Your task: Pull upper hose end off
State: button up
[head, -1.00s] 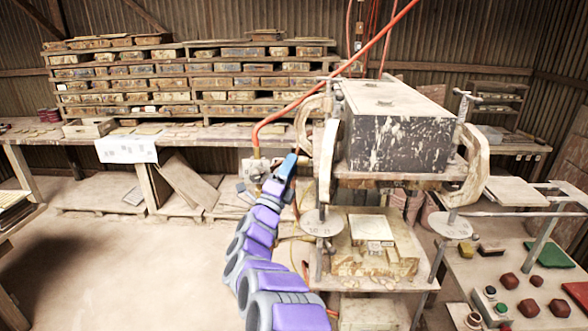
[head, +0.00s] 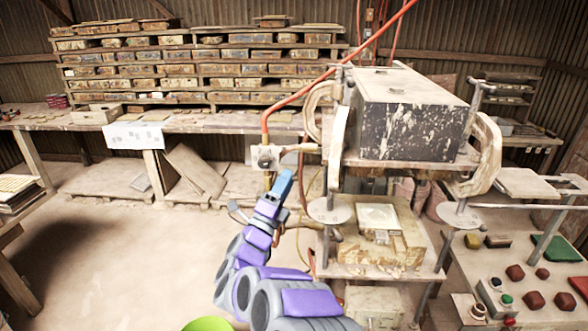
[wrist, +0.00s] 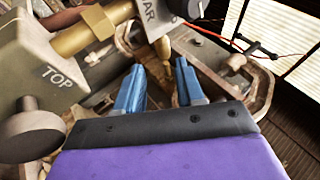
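The orange-red upper hose (head: 322,84) slants down from the top of the head view and bends down into a pale valve block (head: 266,157). In the wrist view a block marked TOP (wrist: 40,75) with a brass fitting (wrist: 92,30) stands at the left. My gripper (head: 283,185) is just below and right of the valve block in the head view. In the wrist view its two blue fingers (wrist: 158,88) are apart with nothing visibly held between them. I cannot clearly identify the hose end in the wrist view.
The press with its dark stained block (head: 405,125) and metal frame stands close right of my gripper. A red-and-black cable (wrist: 225,40) crosses the wrist view's upper right. A control table with buttons (head: 515,285) is at lower right.

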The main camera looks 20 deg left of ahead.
jog(key=v, duration=0.8)
jog(key=shift+a, duration=0.25)
jog(key=shift+s+f, duration=0.1)
